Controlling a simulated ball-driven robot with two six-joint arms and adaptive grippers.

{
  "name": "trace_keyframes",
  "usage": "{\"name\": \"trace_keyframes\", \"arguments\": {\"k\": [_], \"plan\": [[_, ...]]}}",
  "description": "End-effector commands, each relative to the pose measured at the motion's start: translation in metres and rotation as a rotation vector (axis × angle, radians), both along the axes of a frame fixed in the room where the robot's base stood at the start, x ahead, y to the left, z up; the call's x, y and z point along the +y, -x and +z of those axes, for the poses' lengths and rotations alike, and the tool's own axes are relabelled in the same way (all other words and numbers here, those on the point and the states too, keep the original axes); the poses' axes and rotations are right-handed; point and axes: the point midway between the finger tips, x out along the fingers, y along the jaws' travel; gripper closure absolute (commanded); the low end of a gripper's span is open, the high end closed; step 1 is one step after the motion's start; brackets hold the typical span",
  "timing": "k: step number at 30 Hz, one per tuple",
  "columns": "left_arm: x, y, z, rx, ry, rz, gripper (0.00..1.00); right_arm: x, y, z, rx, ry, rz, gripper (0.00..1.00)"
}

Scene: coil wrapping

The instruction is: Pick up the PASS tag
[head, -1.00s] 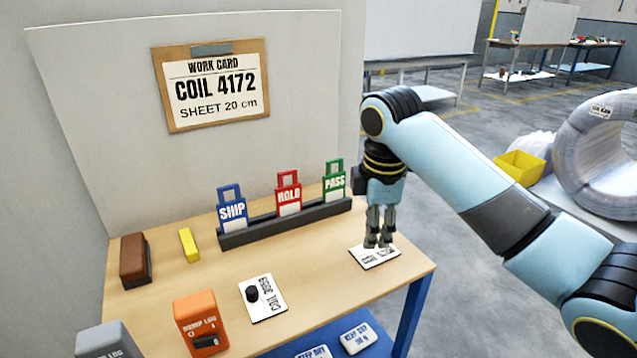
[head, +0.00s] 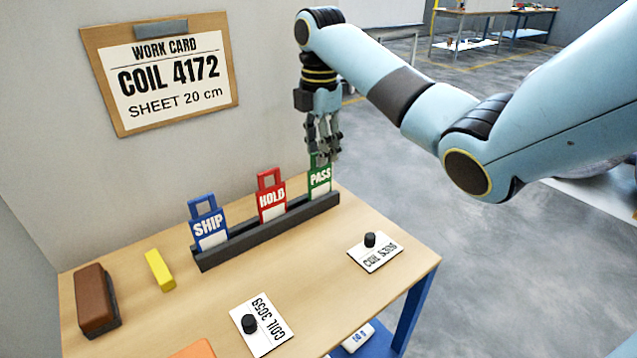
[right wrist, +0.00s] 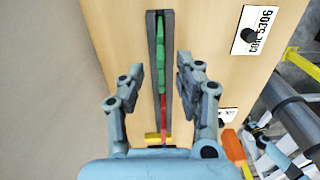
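The green PASS tag (head: 320,179) stands upright in the right end of the dark rack (head: 267,231). My right gripper (head: 323,152) points down just above it and hides its top handle. In the right wrist view the tag (right wrist: 160,65) is a narrow green strip seen from above. The open fingers of my right gripper (right wrist: 158,80) lie on either side of the rack, with clear gaps to the tag.
The red HOLD tag (head: 272,196) and blue SHIP tag (head: 208,225) stand left in the same rack. Two coil cards with black knobs (head: 375,252) (head: 263,326) lie in front. A yellow block (head: 160,270) and brown block (head: 96,299) lie left. The wall is close behind.

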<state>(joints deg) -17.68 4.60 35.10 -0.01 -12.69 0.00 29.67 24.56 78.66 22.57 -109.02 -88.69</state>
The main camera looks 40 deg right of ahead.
Motion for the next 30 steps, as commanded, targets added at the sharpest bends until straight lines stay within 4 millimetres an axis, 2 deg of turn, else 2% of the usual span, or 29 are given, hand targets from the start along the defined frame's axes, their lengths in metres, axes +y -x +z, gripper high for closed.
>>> {"name": "trace_keyframes", "arguments": {"k": [4, 12, 20, 28, 30], "plan": [[0.0, 0.0, 0.003, 0.0, 0.0, 0.0, 0.6, 0.001, 0.001, -0.012, 0.002, 0.0, -0.001, 0.65], [0.0, -0.017, 0.008, -0.025, 0.001, -0.001, 0.6, 0.001, 0.003, -0.051, 0.001, 0.0, -0.001, 0.65], [0.0, -0.016, 0.008, -0.025, 0.001, -0.001, 0.6, 0.001, 0.002, -0.056, -0.001, 0.001, -0.001, 0.65], [0.0, -0.012, 0.007, -0.018, 0.001, 0.0, 0.6, 0.0, 0.002, -0.056, -0.001, 0.001, -0.002, 0.98], [0.0, -0.012, 0.007, -0.018, 0.001, 0.0, 0.6, 0.0, 0.002, -0.056, -0.001, 0.001, -0.002, 1.0]]}}
